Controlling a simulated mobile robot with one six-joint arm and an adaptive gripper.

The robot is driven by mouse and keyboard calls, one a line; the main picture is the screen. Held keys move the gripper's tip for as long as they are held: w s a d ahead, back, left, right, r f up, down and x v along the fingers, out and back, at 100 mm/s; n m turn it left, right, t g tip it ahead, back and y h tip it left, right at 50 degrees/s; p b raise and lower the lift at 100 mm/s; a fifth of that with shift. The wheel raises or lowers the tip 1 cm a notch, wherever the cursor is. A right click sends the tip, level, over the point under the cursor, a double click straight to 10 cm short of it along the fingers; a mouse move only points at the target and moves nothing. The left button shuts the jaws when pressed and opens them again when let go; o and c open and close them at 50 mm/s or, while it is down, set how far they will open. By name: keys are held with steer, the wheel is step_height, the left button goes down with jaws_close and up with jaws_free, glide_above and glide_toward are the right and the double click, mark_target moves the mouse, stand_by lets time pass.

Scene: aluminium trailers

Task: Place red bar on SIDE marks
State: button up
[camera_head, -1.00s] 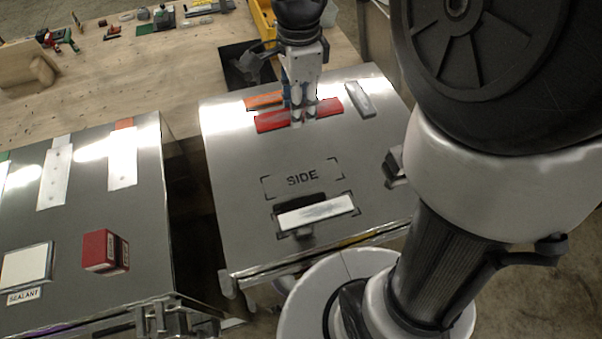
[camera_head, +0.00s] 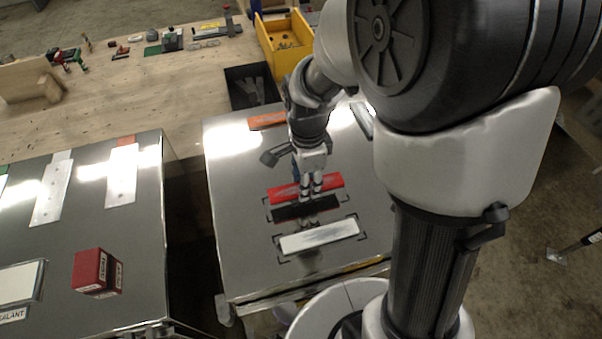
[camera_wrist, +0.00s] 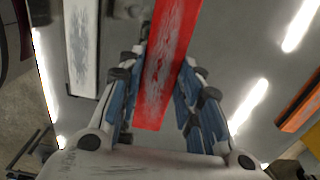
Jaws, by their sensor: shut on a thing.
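My gripper (camera_head: 311,190) is shut on the red bar (camera_head: 284,193) near its middle. The bar is held over the SIDE marks (camera_head: 268,214) on the right trailer top (camera_head: 240,240), with a dark shadow below it, so it looks a little above the surface. The SIDE lettering is hidden; some corner marks show. In the wrist view the red bar (camera_wrist: 170,50) runs lengthwise between the blue-padded fingers (camera_wrist: 155,100). A white bar (camera_head: 320,236) lies inside corner marks just in front; it also shows in the wrist view (camera_wrist: 82,45).
An orange bar (camera_head: 265,121) and a grey bar (camera_head: 362,118) lie at the trailer's back. The left trailer (camera_head: 130,230) holds a red box (camera_head: 90,270) and white plates, across a gap. A yellow bin (camera_head: 284,42) and a black bin (camera_head: 236,98) stand behind.

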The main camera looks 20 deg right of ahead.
steer(key=shift+f, duration=2.05)
steer(key=shift+s+b, duration=0.1)
steer(key=shift+b, duration=0.2)
steer(key=shift+f, duration=0.15)
steer(key=o, duration=1.1)
steer(key=shift+c, duration=0.2)
step_height(320, 180, up, 12)
steer(key=shift+r+p, duration=0.25)
steer(key=shift+p, duration=0.7)
steer(key=s+r+n+t, duration=0.2)
steer(key=s+r+n, duration=0.2)
steer(key=s+n, duration=0.3)
steer(key=s+r+n+t, duration=0.2)
steer(key=s+r+n, duration=0.3)
steer(key=s+n, duration=0.3)
steer(key=n, duration=0.3)
steer(key=shift+s+d+r+t, duration=0.15)
steer(key=shift+s+r+t, duration=0.05)
steer(key=shift+t, duration=0.1)
